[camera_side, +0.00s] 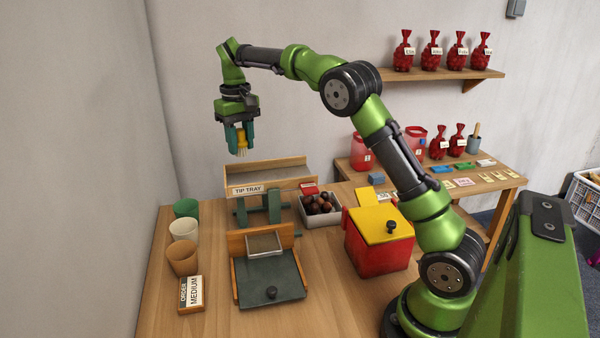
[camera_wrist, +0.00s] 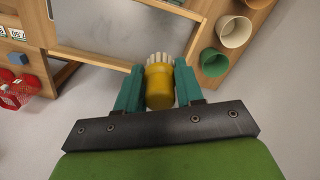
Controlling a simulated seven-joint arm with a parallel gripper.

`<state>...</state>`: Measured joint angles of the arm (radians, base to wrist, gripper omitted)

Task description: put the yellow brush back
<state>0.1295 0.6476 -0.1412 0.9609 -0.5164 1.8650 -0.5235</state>
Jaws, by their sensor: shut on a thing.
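The yellow brush (camera_side: 241,140) is held up in the air by my gripper (camera_side: 240,147), above and left of the tip tray. In the wrist view the brush (camera_wrist: 159,86) sits between the two teal fingers of my gripper (camera_wrist: 160,88), its pale bristles pointing away from the gripper. The fingers are shut on its yellow body. In the side view the bristles hang downward and touch nothing.
The tip tray (camera_side: 290,178) stands below on teal supports. Several cups (camera_side: 183,229) line the left table edge. A box of chestnuts (camera_side: 304,215), a red pot with yellow lid (camera_side: 380,259) and a dark green board (camera_side: 268,282) stand on the table. Red bags (camera_side: 404,55) stand on a shelf.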

